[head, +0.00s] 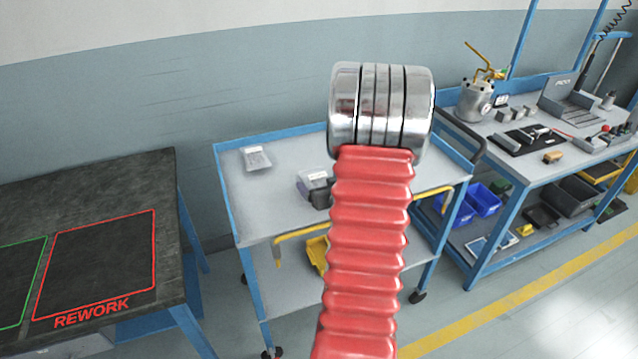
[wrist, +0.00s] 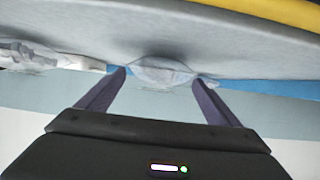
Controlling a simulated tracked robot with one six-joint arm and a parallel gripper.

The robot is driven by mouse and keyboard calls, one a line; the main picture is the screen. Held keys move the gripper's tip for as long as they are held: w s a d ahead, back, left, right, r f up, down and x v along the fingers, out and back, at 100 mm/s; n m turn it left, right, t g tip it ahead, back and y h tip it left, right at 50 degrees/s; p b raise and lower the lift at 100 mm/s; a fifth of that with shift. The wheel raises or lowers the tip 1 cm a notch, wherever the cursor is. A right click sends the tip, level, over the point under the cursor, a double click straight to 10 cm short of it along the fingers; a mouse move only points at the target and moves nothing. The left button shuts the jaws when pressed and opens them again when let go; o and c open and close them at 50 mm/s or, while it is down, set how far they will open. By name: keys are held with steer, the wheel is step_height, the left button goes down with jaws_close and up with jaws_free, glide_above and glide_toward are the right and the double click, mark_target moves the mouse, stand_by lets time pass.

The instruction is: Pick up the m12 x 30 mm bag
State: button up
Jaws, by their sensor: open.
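Two clear bags with pale labels lie on the grey top of the blue-framed cart in the head view. One bag (head: 256,158) is at the far left; the other bag (head: 314,180) is nearer the middle, partly hidden by my arm. The label print is too small to read, so I cannot tell which is the m12 x 30 mm bag. In the wrist view my gripper (wrist: 158,75) is open, with a clear bag (wrist: 160,70) showing between its fingertips, not clamped. Another bag (wrist: 35,55) shows at the left there. In the head view my arm hides most of the gripper.
The cart (head: 270,205) has a raised blue rim and a yellow front handle (head: 310,229). A dark table with a red REWORK outline (head: 100,265) stands at left. A workbench (head: 540,150) with tools and a canister stands at right. The cart's left top is mostly clear.

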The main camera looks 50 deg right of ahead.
mark_target(316, 178)
steer(key=shift+x, duration=2.6)
steer(key=shift+s+f, duration=0.1)
steer(key=c, duration=1.5)
step_height(316, 178, up, 10)
steer(key=shift+r, duration=0.1)
